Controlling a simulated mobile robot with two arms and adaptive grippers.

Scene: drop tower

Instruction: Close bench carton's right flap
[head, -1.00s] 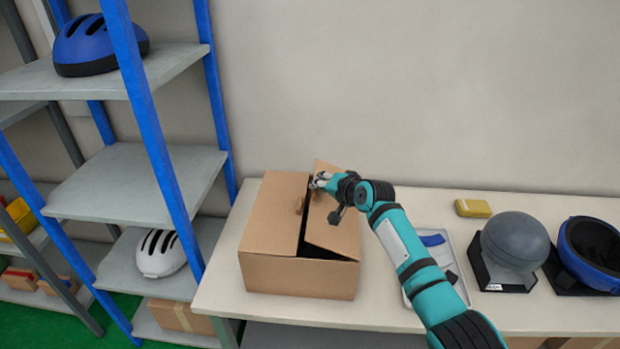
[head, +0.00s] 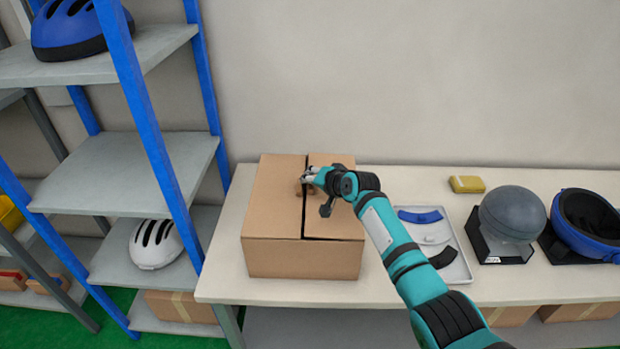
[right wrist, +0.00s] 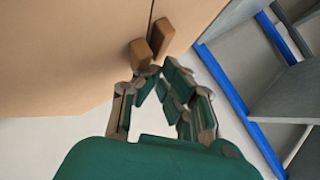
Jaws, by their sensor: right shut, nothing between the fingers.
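The bench carton (head: 300,262) stands on the bench, a plain brown box. Its left flap (head: 272,205) lies flat. Its right flap (head: 328,228) lies almost level beside it, with a thin dark seam between them and a slim dark line at the front edge. My right gripper (head: 306,179) is shut and empty over the seam, by the small brown tabs on the flaps. In the right wrist view, its fingers (right wrist: 155,76) are close to the two tabs (right wrist: 150,44); whether they touch cannot be told. The left gripper is not in view.
A tray (head: 462,270) with blue, white and black pieces lies right of the carton. A yellow block (head: 467,184), a grey dome on a stand (head: 512,214) and a blue helmet (head: 588,222) sit further right. A shelf rack (head: 150,160) with helmets stands left.

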